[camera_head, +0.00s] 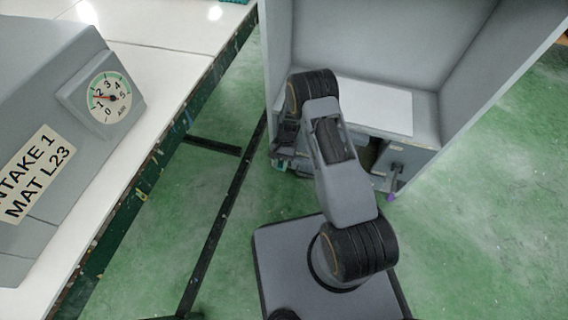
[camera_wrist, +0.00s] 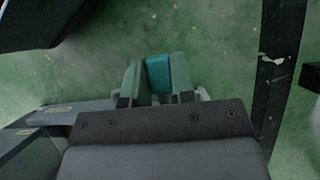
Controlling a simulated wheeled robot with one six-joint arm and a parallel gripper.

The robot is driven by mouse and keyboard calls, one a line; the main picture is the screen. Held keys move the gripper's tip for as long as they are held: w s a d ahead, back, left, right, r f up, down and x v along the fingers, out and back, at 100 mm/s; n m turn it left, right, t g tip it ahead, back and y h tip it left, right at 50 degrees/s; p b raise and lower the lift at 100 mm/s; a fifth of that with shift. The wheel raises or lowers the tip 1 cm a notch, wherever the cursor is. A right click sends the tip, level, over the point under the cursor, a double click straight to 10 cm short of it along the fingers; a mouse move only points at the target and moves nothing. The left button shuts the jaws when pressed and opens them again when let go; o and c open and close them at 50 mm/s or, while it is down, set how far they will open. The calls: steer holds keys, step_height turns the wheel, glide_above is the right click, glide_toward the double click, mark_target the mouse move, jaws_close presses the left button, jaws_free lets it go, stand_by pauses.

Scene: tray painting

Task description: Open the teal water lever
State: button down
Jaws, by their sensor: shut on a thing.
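The teal water lever (camera_wrist: 157,74) shows in the wrist view between the two fingers of my gripper (camera_wrist: 156,82). My gripper is shut on the lever. In the head view a small teal spot (camera_head: 281,166) shows at the lower left front of the grey booth, just below the end of my arm. The rest of the lever and its mount are hidden by my arm and gripper, so its angle is hard to tell.
The grey booth (camera_head: 463,75) stands open, with a pale sheet (camera_head: 375,105) inside. A purple-tipped lever (camera_head: 391,197) hangs at its lower right. A white table (camera_head: 160,75) at left bears a grey box with a gauge (camera_head: 108,97). Green floor lies clear at right.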

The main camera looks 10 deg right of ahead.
steer(key=shift+w, duration=0.1)
steer(key=c, duration=1)
jaws_free()
steer(key=shift+o, duration=0.2)
steer(key=shift+p+v, duration=1.3)
steer(key=shift+v, duration=2.45)
